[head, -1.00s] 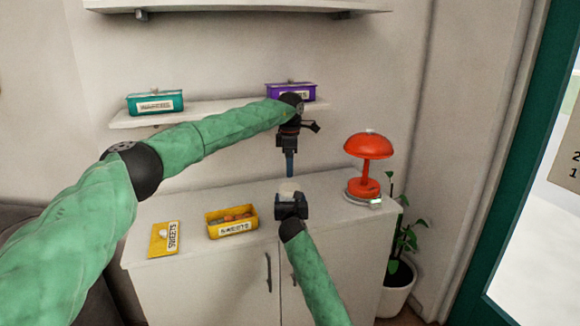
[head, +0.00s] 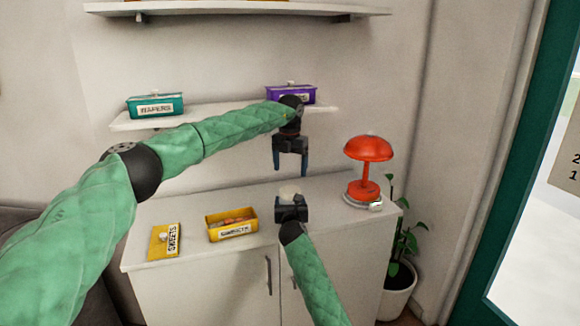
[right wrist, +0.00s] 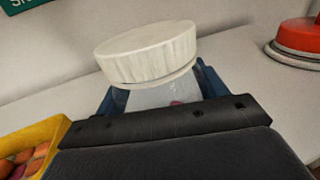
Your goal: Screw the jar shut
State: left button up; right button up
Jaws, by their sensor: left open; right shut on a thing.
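The jar has a pale, wood-like lid (right wrist: 147,52) on top of a clear body (right wrist: 165,96), seen close in the right wrist view. My right gripper (right wrist: 160,95) is shut around the jar's body, one blue finger on each side. In the head view the lid (head: 290,190) shows just beyond my right gripper (head: 291,203), which hides most of the jar. My left gripper (head: 291,170) is open and empty above the lid, fingers pointing down, apart from it. I cannot tell how tightly the lid sits.
On the cabinet top (head: 190,222), a yellow box (head: 232,232) of round things and its yellow lid (head: 164,241) lie left of the jar. A red lamp (head: 368,150) stands right. A teal box (head: 155,104) and a purple box (head: 291,93) sit on the shelf (head: 215,110) behind.

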aim_at(290, 190)
pick_arm(q)
jog(key=shift+f, duration=0.15)
dwell(0.3)
jog(key=shift+f, duration=3.9)
jog(key=c, duration=1)
jog(key=o, duration=1.2)
jog(key=shift+c, duration=0.2)
jog(key=shift+r, duration=0.1)
